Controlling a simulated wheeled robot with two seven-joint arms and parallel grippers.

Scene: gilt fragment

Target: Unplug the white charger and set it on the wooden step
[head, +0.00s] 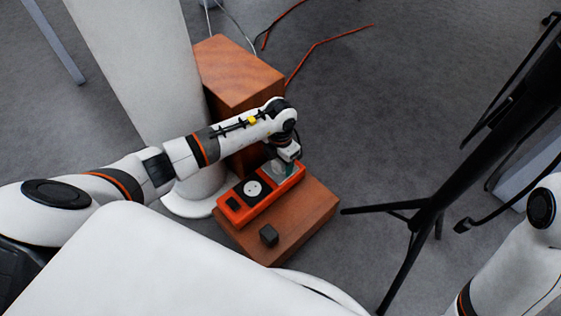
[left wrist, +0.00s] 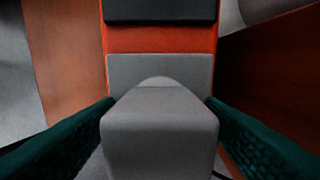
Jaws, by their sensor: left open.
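The white charger (left wrist: 160,135) looks like a pale grey block in the left wrist view, at a grey panel (left wrist: 160,70) of an orange power strip (left wrist: 160,40). My left gripper (left wrist: 160,103) is open, with one dark green finger on each side of the charger; I cannot tell if they touch it. In the head view the left gripper (head: 285,166) points down over the right end of the strip (head: 235,206) and hides most of the charger. The strip lies on the low wooden step (head: 305,228). My right gripper is out of view.
A small dark cube (head: 269,236) stands on the step in front of the strip. A taller wooden block (head: 240,75) and a white column (head: 140,70) rise behind. A black tripod stand (head: 430,212) is at the right. The step's right front part is bare.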

